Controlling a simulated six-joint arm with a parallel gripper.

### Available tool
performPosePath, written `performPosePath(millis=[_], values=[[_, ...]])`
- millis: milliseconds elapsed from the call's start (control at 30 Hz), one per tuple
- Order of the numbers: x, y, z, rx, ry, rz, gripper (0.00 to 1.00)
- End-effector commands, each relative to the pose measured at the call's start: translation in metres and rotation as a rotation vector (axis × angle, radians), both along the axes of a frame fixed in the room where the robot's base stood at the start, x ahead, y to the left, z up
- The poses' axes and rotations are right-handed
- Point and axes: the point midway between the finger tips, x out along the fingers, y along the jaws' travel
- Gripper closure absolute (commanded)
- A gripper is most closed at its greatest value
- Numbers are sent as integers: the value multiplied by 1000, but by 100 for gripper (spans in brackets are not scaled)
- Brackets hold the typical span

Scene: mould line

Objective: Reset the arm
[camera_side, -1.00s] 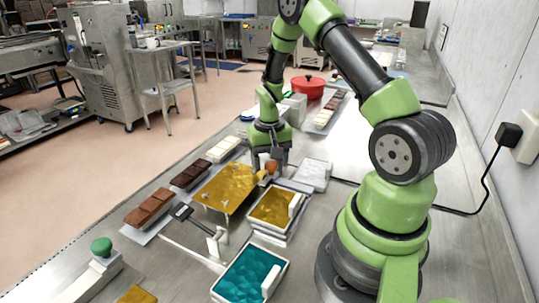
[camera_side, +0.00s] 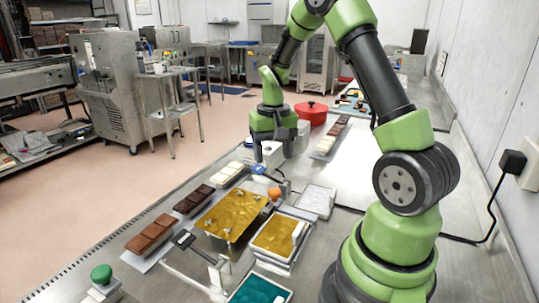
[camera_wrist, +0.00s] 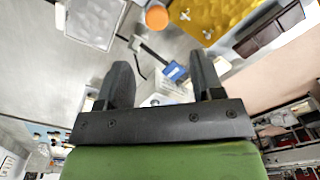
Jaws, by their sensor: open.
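My gripper (camera_side: 273,157) hangs above the bench, beyond the gold mould plate (camera_side: 232,215) and left of the red pot. In the wrist view its two dark fingers (camera_wrist: 163,82) stand wide apart with nothing between them. The orange knob (camera_side: 274,193) sits at the far right corner of the gold plate, below and apart from the gripper. It also shows in the wrist view (camera_wrist: 157,18), near the white tray (camera_wrist: 96,20).
A gold-filled tray (camera_side: 277,236) and a teal-filled tray (camera_side: 260,290) lie nearer the camera. Brown chocolate bars (camera_side: 152,233) line the left edge. The red pot (camera_side: 311,113) stands behind. A green button (camera_side: 101,274) is at the front left.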

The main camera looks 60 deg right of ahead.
Motion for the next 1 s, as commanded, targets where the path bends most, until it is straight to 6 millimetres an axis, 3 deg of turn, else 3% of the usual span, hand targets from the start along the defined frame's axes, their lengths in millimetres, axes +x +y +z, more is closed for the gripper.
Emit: performPosePath(millis=[167, 333, 600, 800, 1000], values=[[2, 17, 26, -16, -52, 31, 39], [-6, 64, 82, -40, -184, 113, 39], [-57, 142, 147, -27, -423, 265, 39], [-102, 178, 162, 10, -572, 363, 39], [-124, 191, 164, 37, -644, 411, 39]])
